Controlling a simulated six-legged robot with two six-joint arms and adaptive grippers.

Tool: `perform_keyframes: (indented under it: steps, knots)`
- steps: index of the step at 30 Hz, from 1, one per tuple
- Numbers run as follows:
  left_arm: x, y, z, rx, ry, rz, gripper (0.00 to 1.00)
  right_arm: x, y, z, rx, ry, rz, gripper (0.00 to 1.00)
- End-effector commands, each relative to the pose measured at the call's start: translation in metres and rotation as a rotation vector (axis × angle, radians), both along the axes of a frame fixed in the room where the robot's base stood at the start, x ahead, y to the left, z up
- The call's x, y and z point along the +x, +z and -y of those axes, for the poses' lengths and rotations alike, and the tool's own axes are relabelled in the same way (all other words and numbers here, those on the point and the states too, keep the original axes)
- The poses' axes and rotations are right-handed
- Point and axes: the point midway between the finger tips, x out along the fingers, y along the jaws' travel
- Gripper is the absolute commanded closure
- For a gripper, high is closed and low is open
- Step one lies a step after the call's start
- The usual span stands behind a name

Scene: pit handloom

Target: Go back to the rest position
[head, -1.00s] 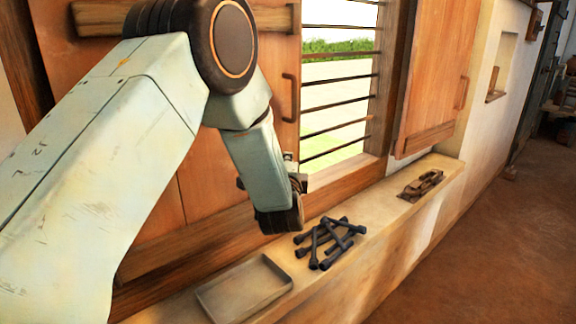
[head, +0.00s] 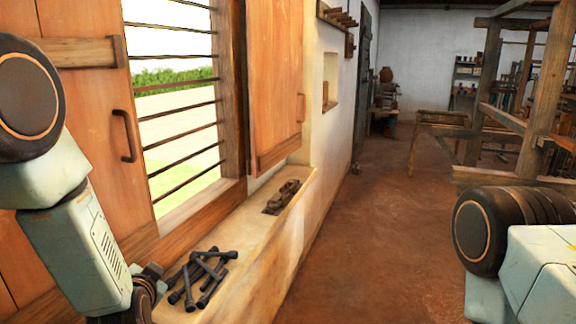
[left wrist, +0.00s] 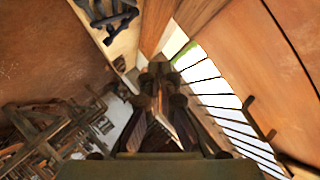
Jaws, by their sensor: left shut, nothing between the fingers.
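My left arm comes in at the left edge of the head view, beside the wooden shutter. My left gripper (head: 150,285) is partly cut off at the bottom, near the ledge. In the left wrist view its dark fingers (left wrist: 160,82) are together with nothing held. A pile of dark tools (head: 203,275) lies on the ledge just right of the gripper; part of the pile also shows in the left wrist view (left wrist: 110,14). A piece of my right arm shows at the lower right of the head view, with its gripper out of frame.
The pale ledge (head: 250,235) runs under the barred window (head: 180,120). A small dark wooden object (head: 282,197) lies farther along it. An open shutter (head: 275,80) stands beyond. The wooden loom frame (head: 535,100) stands at the right. The earth floor (head: 360,240) between is clear.

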Motion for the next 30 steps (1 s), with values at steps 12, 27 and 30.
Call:
perform_keyframes:
  steps: [12, 27, 30]
  knots:
    - [-0.198, -0.195, 0.046, -0.557, 0.268, -0.544, 1.00, 0.000, -0.028, 0.000, 0.000, 0.000, 0.000, 1.00]
    - [-0.395, -0.284, 0.063, -0.593, 0.436, -1.003, 1.00, 0.000, -0.058, 0.000, 0.000, 0.000, -0.001, 1.00]
    - [-0.398, -0.285, 0.063, -0.592, 0.438, -1.008, 1.00, 0.000, -0.058, 0.000, 0.000, 0.000, 0.000, 1.00]
